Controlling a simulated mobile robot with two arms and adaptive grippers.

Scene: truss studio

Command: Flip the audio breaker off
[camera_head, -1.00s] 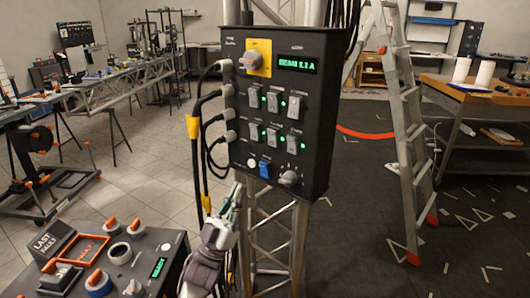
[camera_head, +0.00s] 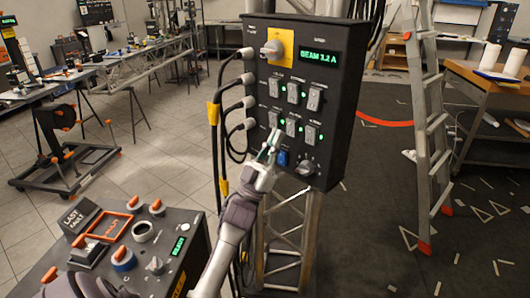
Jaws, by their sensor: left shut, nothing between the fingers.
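A black breaker panel (camera_head: 345,120) is mounted on a truss post. It bears two rows of grey breaker switches, such as one in the lower row (camera_head: 291,126), with lit green lamps beside them. Their labels are too small to read, so I cannot tell which is the audio breaker. My left gripper (camera_head: 268,148) is shut and empty, raised in front of the panel's lower left part, just below the lower row's left switch (camera_head: 274,118). I cannot tell whether its tips touch the panel. My right gripper is not in view.
Black cables (camera_head: 217,150) plug into the panel's left side. A grey rotary handle (camera_head: 272,49) on yellow, a blue switch (camera_head: 282,158) and a knob (camera_head: 305,167) are on its face. A control console (camera_head: 185,222) stands at lower left, a stepladder (camera_head: 430,120) at right.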

